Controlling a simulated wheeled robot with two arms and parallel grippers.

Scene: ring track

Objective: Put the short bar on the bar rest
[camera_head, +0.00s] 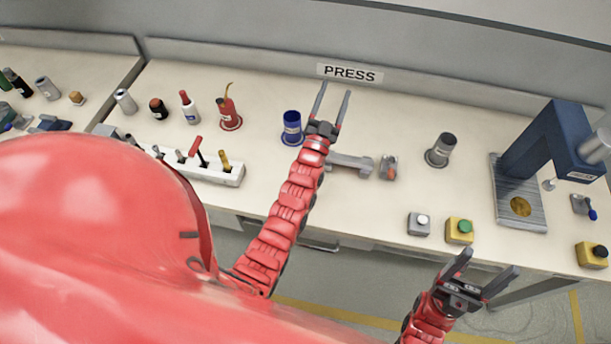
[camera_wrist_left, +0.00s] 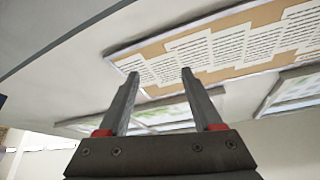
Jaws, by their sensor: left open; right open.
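A grey metal piece (camera_head: 350,163) with a narrow middle and wider ends lies on the bench right of my left arm, its left end close to the arm. I cannot tell whether it is the short bar, the bar rest or both together. A small grey and reddish block (camera_head: 388,167) is just right of it. My left gripper (camera_head: 333,92) is open and empty, above the back of the bench near the PRESS sign. The left wrist view shows its open fingers (camera_wrist_left: 160,75) with only wall and posters beyond. My right gripper (camera_head: 490,262) is open and empty, off the bench's front edge.
A blue cup (camera_head: 292,128) stands left of my left gripper. A grey cylinder (camera_head: 440,150) stands further right, before the blue press (camera_head: 550,145). Button boxes (camera_head: 459,231) line the front edge. A white tool rack (camera_head: 215,170) and several bottles are left.

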